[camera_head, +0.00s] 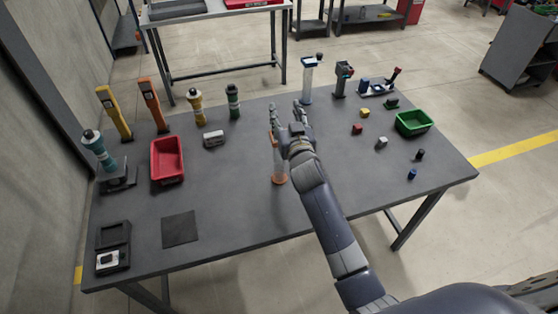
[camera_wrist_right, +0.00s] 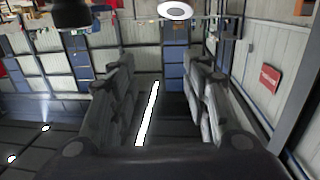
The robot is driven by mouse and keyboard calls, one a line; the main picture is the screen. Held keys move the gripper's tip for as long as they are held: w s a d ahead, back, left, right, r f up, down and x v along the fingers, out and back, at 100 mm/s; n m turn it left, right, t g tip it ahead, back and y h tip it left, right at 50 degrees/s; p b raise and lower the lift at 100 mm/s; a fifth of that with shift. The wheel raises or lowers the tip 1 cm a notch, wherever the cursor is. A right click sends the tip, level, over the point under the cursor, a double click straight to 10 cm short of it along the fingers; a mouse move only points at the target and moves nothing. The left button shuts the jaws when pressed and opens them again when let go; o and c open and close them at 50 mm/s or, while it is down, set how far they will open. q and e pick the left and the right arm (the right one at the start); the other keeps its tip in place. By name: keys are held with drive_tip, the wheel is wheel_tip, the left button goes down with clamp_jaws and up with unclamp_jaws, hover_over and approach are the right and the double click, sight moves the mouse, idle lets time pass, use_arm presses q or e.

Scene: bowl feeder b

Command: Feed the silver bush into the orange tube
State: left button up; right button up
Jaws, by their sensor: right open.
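The orange tube (camera_head: 279,170) stands upright on the table's middle, clear with orange at its base and upper part. A small silver piece (camera_head: 381,142), which looks like the silver bush, lies on the table to the right of my right arm. My right gripper (camera_head: 286,108) is open and empty, its fingers pointing to the back of the table. It is close to the tube's top in the picture and partly covers it; I cannot tell the gap. The wrist view shows both fingers apart (camera_wrist_right: 158,75), with nothing between them. My left gripper is not in view.
Around the silver piece lie a red piece (camera_head: 357,129), a yellow piece (camera_head: 364,112), a black piece (camera_head: 420,155) and a blue piece (camera_head: 412,174). A green bin (camera_head: 428,130) stands at the right, a red bin (camera_head: 154,160) at the left. Several upright devices line the back.

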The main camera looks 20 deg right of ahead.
drive_tip(key=s, duration=1.2)
drive_tip(key=shift+a+r, duration=0.3)
drive_tip(key=shift+a, duration=0.15)
